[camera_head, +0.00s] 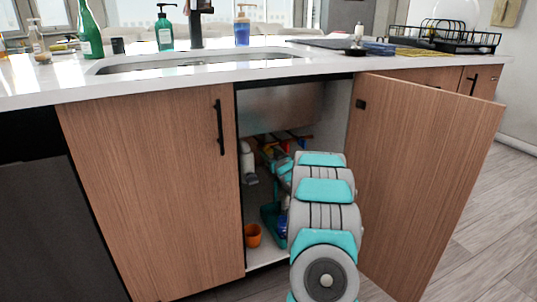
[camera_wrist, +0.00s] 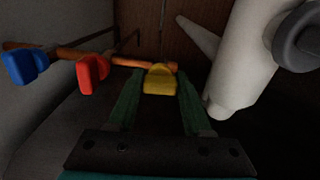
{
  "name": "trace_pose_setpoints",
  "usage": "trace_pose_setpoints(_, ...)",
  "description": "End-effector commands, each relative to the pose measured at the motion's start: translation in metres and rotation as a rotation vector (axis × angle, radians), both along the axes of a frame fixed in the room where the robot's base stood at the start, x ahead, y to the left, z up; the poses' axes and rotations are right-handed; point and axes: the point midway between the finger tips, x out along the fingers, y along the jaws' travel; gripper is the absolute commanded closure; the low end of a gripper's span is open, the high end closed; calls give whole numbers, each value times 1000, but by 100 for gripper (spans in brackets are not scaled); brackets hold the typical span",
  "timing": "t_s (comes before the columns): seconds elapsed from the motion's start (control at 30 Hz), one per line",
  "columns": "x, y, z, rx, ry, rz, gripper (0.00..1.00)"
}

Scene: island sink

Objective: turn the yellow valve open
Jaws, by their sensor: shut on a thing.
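The yellow valve (camera_wrist: 160,80) sits on a copper pipe inside the dark cabinet, in the middle of the wrist view. My gripper (camera_wrist: 159,88) has its two green fingers on either side of the valve handle and is shut on it. In the head view my arm reaches into the open sink cabinet, and the arm and the cabinet's shade hide the yellow valve and the gripper there.
A red valve (camera_wrist: 92,74) and a blue valve (camera_wrist: 26,66) are left of the yellow one. A thick white drain pipe (camera_wrist: 243,60) stands close on the right. The open cabinet door (camera_head: 428,170) is right of my arm. An orange cup (camera_head: 253,235) stands on the cabinet floor.

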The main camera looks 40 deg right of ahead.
Motion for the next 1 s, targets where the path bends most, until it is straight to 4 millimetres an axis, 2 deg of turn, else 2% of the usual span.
trace_pose_setpoints(0.27, 0, 0, -4, -183, 42, 0, 100)
trace_pose_setpoints(1.0, 0, 0, -4, -868, 207, 2, 100)
